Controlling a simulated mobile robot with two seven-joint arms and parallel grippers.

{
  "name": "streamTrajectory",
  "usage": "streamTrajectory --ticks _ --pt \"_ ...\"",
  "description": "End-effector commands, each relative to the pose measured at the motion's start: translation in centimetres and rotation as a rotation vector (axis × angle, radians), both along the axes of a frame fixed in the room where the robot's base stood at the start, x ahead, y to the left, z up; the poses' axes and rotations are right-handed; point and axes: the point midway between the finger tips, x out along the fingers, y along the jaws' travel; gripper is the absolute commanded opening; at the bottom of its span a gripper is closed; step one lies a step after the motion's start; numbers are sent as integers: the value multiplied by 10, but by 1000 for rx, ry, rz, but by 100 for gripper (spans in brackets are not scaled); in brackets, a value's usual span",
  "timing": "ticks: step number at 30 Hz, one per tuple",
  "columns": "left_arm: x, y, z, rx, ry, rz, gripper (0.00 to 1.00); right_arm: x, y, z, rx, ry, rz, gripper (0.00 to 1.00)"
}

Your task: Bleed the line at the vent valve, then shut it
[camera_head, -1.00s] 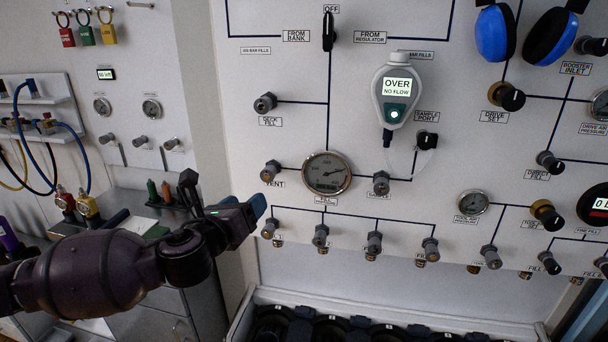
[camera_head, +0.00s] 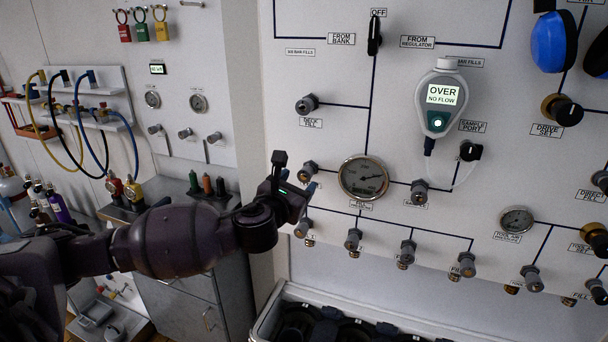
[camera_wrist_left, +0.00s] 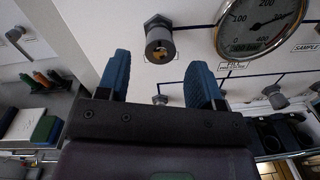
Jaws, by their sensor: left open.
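The vent valve (camera_head: 308,172) is a small grey knob on the white panel, left of the round fill gauge (camera_head: 363,177). Its label is hidden behind my gripper in the head view. My left gripper (camera_head: 301,190) is just below and in front of this knob, open and empty. In the left wrist view its two blue fingers (camera_wrist_left: 160,82) are spread wide. The vent knob (camera_wrist_left: 159,40) appears beyond the tips, between them, with a brass-coloured centre. A gap seems to remain between tips and knob. My right gripper is not in view.
The deck fill knob (camera_head: 307,104) is above, and the sampler knob (camera_head: 419,190) is right of the gauge. A row of fill knobs (camera_head: 353,238) runs below. A handheld meter (camera_head: 440,97) reads "OVER NO FLOW". A grey cabinet (camera_head: 185,295) stands at left.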

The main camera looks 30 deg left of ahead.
Motion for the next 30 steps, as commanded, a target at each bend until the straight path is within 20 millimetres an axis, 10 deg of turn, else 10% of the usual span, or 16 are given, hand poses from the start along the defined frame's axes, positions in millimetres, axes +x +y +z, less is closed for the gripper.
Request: streamTrajectory --ticks 20,30 --pt "39 7 0 -2 1 -1 60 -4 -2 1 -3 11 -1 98" --pt "39 7 0 -2 1 -1 11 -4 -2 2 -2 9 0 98"
